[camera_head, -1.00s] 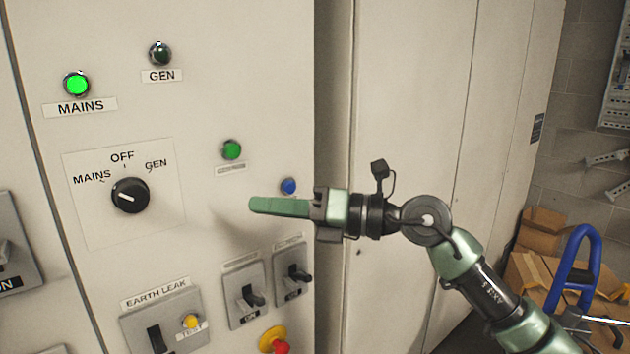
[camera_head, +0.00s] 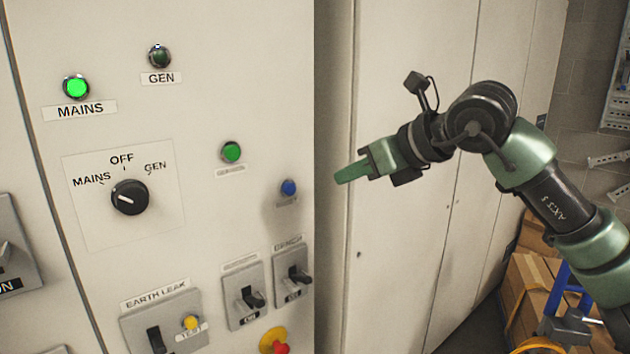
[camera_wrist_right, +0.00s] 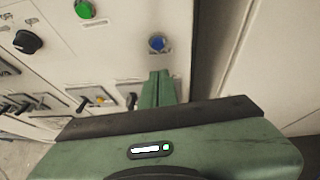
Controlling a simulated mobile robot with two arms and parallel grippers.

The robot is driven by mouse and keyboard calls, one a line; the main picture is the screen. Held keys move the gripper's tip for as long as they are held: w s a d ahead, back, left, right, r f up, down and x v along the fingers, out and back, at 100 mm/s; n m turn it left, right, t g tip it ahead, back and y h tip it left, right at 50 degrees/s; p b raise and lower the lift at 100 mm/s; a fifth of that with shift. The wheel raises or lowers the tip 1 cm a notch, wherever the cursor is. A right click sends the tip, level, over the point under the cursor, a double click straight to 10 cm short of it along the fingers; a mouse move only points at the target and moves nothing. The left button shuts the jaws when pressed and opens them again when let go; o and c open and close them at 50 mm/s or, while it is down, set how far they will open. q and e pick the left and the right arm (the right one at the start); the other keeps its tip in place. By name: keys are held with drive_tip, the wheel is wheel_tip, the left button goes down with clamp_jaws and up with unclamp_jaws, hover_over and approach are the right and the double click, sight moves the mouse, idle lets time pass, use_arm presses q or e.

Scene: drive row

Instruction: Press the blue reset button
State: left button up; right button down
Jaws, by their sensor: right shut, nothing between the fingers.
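The blue button (camera_head: 289,187) is on the right part of the pale panel (camera_head: 215,80), with a small label under it too small to read. It also shows in the right wrist view (camera_wrist_right: 157,43), just beyond my fingertips. My right gripper (camera_head: 338,180) is shut and empty. In the head view its tips are to the right of the blue button at nearly the same height, with a visible gap. In the right wrist view the closed fingers (camera_wrist_right: 158,80) point toward the button. My left gripper is in neither view.
A green button (camera_head: 231,152) is up and left of the blue one. Below are black toggle switches (camera_head: 253,297), a red knob on yellow (camera_head: 278,345) and a yellow test button (camera_head: 191,323). A rotary switch (camera_head: 130,197) is left. Cardboard boxes (camera_head: 530,290) stand at lower right.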

drive_tip(key=p, duration=0.4)
approach(292, 189)
wheel_tip(292, 189, down, 3)
drive_tip(key=w+a+p, duration=0.2)
drive_tip(key=w+a, duration=0.1)
drive_tip(key=shift+w+a, duration=0.2)
drive_tip(key=shift+w, duration=0.2)
drive_tip(key=shift+w+a+f, duration=0.1)
drive_tip(key=shift+w+f, duration=0.05)
